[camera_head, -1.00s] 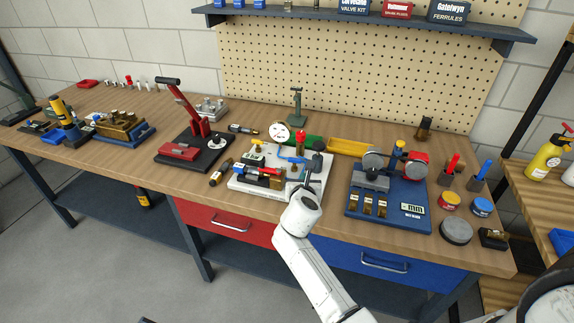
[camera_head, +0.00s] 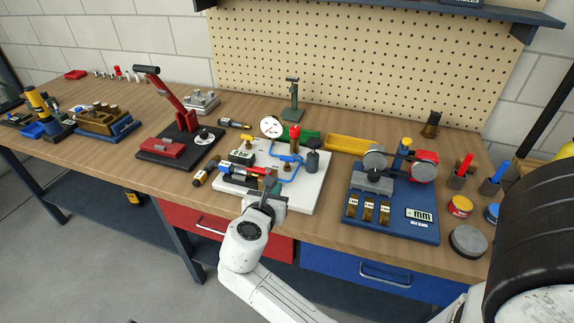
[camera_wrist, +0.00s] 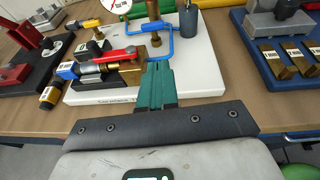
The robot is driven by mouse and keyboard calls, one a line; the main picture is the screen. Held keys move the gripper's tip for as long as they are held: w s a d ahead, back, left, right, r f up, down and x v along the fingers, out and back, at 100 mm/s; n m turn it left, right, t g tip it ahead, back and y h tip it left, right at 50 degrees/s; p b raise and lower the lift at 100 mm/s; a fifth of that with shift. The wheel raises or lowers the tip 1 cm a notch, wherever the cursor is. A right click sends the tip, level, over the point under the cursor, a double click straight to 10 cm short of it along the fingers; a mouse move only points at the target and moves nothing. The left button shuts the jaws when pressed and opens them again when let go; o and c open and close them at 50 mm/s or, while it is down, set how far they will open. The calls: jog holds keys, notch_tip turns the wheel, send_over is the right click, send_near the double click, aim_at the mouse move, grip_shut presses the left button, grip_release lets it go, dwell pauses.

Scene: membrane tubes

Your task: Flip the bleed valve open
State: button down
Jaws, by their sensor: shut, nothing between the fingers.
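A white test plate (camera_head: 305,190) on the bench carries a brass body with a red lever (camera_wrist: 115,54), joined to a blue-ended cylinder (camera_wrist: 68,70). I cannot tell for certain which of these is the bleed valve. My gripper (camera_head: 271,184) is at the plate's front edge. Its green fingers (camera_wrist: 158,68) are shut and empty, just right of the brass body and the red lever's end. Contact cannot be told.
Blue tubing (camera_wrist: 170,42) runs just beyond my fingertips. A dark grey cylinder (camera_head: 312,160) and a white round gauge (camera_head: 271,127) stand on or by the plate. A red press (camera_head: 175,140) is to the left, a blue measuring fixture (camera_head: 385,205) to the right.

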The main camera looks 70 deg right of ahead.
aim_at(290, 161)
jog(key=x, duration=0.9)
jog(key=r+p+x, duration=0.1)
jog(key=x, duration=0.4)
jog(key=shift+d, duration=0.1)
jog(key=shift+t, duration=0.3)
